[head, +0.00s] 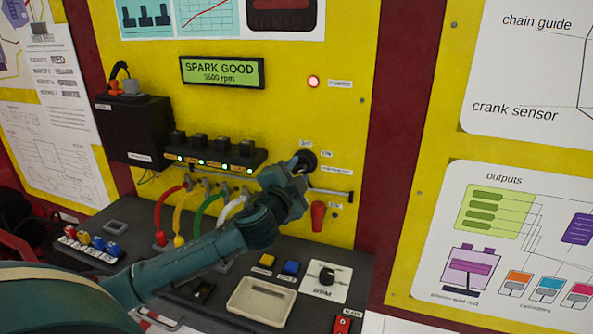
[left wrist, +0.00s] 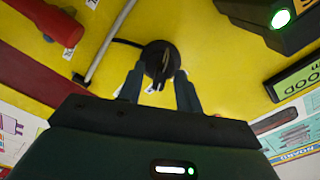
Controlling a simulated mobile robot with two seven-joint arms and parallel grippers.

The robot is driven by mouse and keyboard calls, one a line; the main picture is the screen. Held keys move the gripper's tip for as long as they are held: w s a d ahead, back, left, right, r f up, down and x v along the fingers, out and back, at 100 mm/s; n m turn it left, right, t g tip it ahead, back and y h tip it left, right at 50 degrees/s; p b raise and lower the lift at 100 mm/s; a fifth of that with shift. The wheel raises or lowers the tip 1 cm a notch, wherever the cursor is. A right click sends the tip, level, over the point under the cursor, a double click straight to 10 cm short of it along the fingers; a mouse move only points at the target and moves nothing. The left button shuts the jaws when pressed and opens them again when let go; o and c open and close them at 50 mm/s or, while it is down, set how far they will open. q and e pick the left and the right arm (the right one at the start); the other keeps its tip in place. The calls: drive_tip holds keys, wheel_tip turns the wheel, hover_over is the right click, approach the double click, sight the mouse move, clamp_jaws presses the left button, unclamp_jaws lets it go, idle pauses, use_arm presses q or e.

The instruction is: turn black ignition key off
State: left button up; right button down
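The black ignition key (left wrist: 162,64) sits in a round black switch on the yellow panel, centred ahead of my left gripper in the left wrist view. In the head view the switch (head: 308,158) is partly hidden by my left gripper (head: 297,166). The two fingers of the left gripper (left wrist: 160,80) are apart, one on each side of the switch's near edge. Their tips reach close to it; I cannot tell whether they touch it. The key's grip stands between them with visible gaps. My right gripper is in neither view.
A display (head: 222,72) reads "SPARK GOOD", and a red lamp (head: 313,82) glows. Coloured cables (head: 207,210) hang left of my gripper. A console with a tray (head: 262,301) lies below.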

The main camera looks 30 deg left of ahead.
use_arm(q)
clamp_jaws()
idle(0.4)
